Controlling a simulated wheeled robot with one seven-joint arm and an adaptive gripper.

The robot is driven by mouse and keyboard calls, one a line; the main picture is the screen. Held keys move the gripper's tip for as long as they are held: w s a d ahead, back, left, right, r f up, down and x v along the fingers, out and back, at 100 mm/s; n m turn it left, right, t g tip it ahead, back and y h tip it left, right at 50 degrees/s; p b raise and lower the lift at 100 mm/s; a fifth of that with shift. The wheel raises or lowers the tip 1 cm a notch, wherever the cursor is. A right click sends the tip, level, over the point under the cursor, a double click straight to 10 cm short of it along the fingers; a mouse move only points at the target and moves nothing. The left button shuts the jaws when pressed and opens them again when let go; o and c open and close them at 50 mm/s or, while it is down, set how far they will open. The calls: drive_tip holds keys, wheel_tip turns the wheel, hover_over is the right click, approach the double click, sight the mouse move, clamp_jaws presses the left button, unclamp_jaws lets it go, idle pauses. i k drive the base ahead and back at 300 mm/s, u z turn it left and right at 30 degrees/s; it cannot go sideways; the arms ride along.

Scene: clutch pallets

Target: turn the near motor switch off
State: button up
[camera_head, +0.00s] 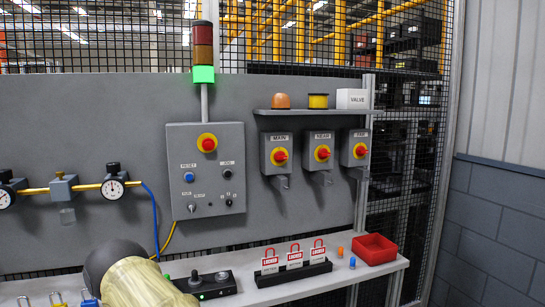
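The near motor switch (322,153) is the middle of three grey boxes under a small shelf on the grey panel; its label appears to read NEAR. Part of my arm shows at the bottom left, low over the bench and well away from the switches. My gripper is not in view.
A bench (275,294) runs below the panel, with a rack of red lockout tags (294,258) and a red tray (374,249). A control box (207,168) with a lit green stack light (204,74) is left of the switches. The space before the switches is clear.

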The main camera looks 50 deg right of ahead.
sight(322, 153)
drive_tip(key=u, duration=0.1)
drive_tip(key=k, duration=0.95)
drive_tip(key=z, duration=1.3)
drive_tip(key=i, duration=0.5)
